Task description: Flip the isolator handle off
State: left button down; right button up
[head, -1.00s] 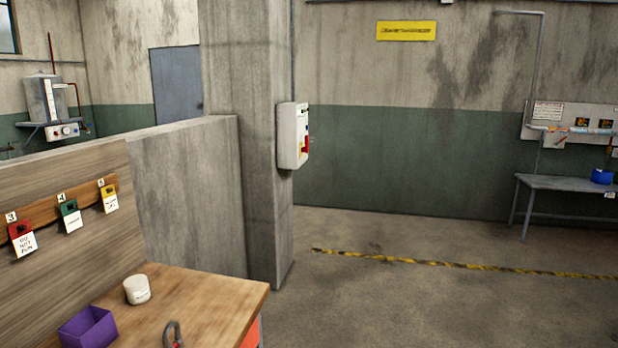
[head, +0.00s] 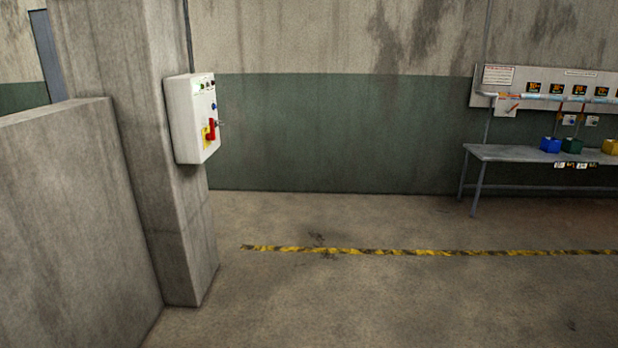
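A pale grey isolator box (head: 181,118) is mounted on the right part of the concrete pillar, left of centre in the head view. Its front panel faces right and shows at a slant. The red isolator handle (head: 211,130) sits on a yellow plate low on that panel; it looks roughly upright, but its exact setting is too small to tell. Small buttons or lamps show above it, one of them green. Neither of my grippers is in view.
A low concrete wall (head: 75,220) stands at the left, meeting the pillar (head: 125,130). A yellow and black floor stripe (head: 400,251) crosses the open floor. A grey bench (head: 530,153) with blue, green and yellow containers stands at the right, below a wall panel (head: 545,85).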

aim_at(211, 136)
jog(key=i+u, duration=0.1)
jog(key=i, duration=0.45)
jog(key=i+u, duration=0.15)
jog(key=i, duration=0.35)
jog(key=i+l+u, duration=0.1)
jog(key=i, duration=0.45)
jog(key=i+l+u, duration=0.1)
jog(key=i, duration=0.4)
jog(key=i+j, duration=0.15)
jog(key=i, duration=0.45)
jog(key=i+j+u, duration=0.15)
jog(key=i, duration=0.4)
jog(key=i+j+z, duration=0.15)
jog(key=i+j, duration=0.15)
jog(key=i+j+z, duration=0.35)
jog(key=i+j, duration=0.2)
jog(key=j, duration=0.3)
